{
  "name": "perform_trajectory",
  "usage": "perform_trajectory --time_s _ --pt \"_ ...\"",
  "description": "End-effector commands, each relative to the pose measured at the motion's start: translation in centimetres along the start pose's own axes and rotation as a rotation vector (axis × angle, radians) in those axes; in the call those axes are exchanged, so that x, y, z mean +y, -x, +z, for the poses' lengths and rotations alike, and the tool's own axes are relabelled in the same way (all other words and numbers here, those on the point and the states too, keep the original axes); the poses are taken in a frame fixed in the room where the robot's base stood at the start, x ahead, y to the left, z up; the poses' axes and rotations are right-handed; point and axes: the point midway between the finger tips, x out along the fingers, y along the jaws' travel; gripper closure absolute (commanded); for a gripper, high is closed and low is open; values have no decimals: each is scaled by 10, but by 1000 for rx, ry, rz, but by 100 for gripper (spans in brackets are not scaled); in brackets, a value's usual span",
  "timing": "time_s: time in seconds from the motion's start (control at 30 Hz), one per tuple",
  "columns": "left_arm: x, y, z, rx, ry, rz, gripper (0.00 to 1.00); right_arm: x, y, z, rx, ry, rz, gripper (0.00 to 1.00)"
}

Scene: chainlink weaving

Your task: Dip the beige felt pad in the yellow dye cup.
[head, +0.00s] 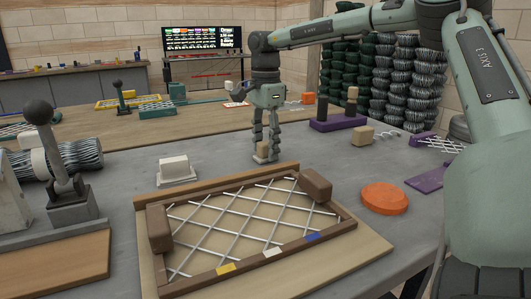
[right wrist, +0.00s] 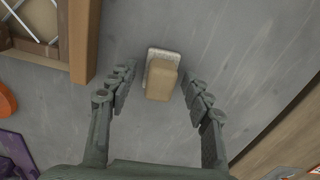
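My right gripper (head: 266,150) points straight down over the grey table, with its fingers around a small beige block (head: 262,152). In the right wrist view, the beige block (right wrist: 162,80), with a pale rough layer at one end, lies between the spread fingertips (right wrist: 157,82). Gaps show on both sides, so the gripper is open and not touching it. This block may be the beige felt pad. Another beige block (head: 362,136) sits farther right. I cannot make out a yellow dye cup. My left gripper is out of view.
A wooden frame with a wire lattice (head: 228,269) lies in front of the gripper. A whitish block (head: 174,167) is to its left. An orange disc (head: 384,198) and a purple pegged holder (head: 338,122) are to the right. A lever tool (head: 62,165) stands at the left.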

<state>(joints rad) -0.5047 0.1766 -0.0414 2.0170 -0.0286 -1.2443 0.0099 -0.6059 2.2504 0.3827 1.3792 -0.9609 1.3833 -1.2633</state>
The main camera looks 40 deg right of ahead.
Motion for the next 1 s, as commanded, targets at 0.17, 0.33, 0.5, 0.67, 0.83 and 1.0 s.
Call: perform_trajectory --time_s 0.17,0.33,0.5,0.67,0.83,1.0 --pt "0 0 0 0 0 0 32 0 0 0 0 0 0 71" --pt "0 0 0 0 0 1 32 0 1 0 0 0 0 92" --pt "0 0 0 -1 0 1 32 0 1 0 0 0 0 100" --pt "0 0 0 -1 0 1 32 0 1 0 0 0 -1 100" --pt "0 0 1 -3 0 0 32 -1 10 0 1 0 -3 100" --pt "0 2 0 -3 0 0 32 -1 34 0 1 -1 -5 100"
